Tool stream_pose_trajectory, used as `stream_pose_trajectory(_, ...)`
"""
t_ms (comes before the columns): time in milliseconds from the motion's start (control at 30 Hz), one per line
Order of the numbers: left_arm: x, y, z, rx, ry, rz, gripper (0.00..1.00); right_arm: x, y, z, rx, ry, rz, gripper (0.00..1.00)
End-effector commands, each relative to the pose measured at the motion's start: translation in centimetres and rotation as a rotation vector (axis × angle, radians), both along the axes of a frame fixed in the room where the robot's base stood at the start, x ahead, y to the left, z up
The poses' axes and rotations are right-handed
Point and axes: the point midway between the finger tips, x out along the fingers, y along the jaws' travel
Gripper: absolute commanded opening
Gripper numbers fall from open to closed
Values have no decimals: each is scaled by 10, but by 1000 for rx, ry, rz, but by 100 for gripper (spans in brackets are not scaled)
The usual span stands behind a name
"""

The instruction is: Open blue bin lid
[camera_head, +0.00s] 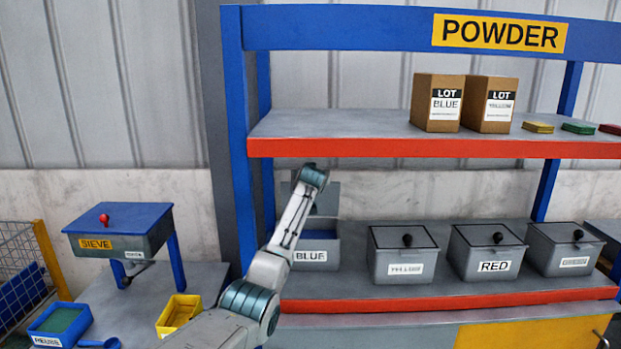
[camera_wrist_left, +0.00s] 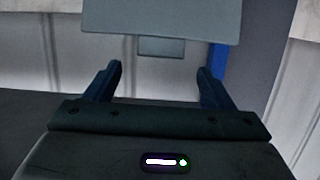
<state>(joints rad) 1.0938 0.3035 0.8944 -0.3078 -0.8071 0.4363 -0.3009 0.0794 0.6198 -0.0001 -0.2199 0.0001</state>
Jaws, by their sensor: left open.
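The blue bin (camera_head: 325,256), a grey box labelled BLUE, stands at the left end of the lower shelf, partly hidden by my left arm. Its grey lid (camera_head: 331,200) stands raised at the back of the bin, and some blue shows inside the bin. My left gripper (camera_wrist_left: 160,75) is open and empty in the left wrist view. A grey panel (camera_wrist_left: 165,18) with a small tab, apparently the lid, shows just beyond its fingers. In the head view the left fingers are hidden behind the arm. My right gripper is in neither view.
Closed yellow (camera_head: 401,268), red (camera_head: 487,267) and one more bin (camera_head: 566,259) stand to the right on the same shelf. The upper shelf (camera_head: 350,147) overhangs them, with two cartons. A sieve box (camera_head: 117,243) and yellow tray (camera_head: 178,318) are at left.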

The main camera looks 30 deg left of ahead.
Motion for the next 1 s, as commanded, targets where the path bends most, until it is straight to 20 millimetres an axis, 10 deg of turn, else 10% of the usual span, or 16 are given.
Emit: stream_pose_trajectory(1000,-89,-54,33,0,-2,-1,76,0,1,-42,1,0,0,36)
